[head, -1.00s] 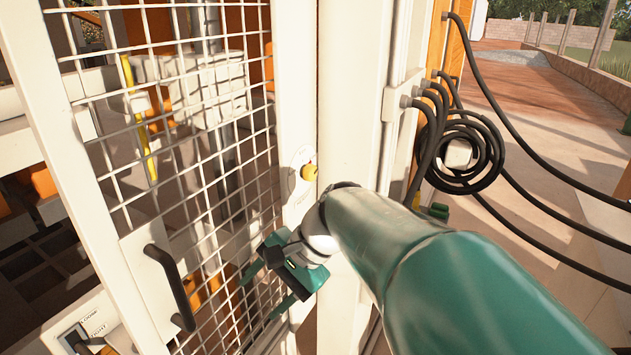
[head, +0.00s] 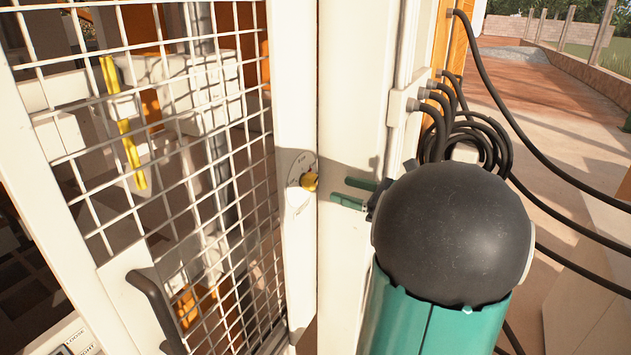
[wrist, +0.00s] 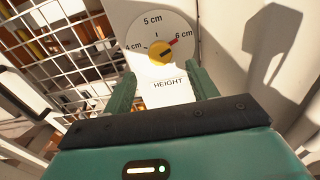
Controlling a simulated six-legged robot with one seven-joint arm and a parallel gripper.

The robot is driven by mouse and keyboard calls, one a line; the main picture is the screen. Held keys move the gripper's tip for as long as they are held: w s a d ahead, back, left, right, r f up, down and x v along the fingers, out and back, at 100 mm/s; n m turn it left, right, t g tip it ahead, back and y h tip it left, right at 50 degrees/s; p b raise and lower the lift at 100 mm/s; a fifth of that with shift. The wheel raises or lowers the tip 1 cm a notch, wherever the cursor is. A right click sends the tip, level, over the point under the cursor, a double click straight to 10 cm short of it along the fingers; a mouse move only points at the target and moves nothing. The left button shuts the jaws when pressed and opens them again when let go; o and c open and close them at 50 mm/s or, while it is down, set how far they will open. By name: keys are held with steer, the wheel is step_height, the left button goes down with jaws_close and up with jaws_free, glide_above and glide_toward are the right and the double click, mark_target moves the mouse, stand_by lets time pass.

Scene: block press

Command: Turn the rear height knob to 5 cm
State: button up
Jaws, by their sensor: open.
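The height knob (head: 309,181) is a small yellow knob on a white round dial on the narrow white post beside the mesh door. In the wrist view the knob (wrist: 160,53) sits on the dial (wrist: 181,32), which is marked 4 cm, 5 cm and 6 cm above the word HEIGHT. Its red pointer (wrist: 173,42) points up and right, near the 6 cm mark. My gripper (head: 356,191) is open and empty just right of the knob in the head view. In the wrist view my green fingers (wrist: 158,80) stand apart below the knob, on either side, not visibly touching it.
A white mesh door (head: 180,130) with a black handle (head: 157,310) stands left of the dial. Black hoses (head: 470,128) hang coiled on the right. A wide white panel (head: 350,90) lies behind my gripper.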

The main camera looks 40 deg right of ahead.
mark_target(314, 181)
steer(key=x, duration=0.8)
steer(key=shift+w+a, duration=0.15)
steer(key=c, duration=1)
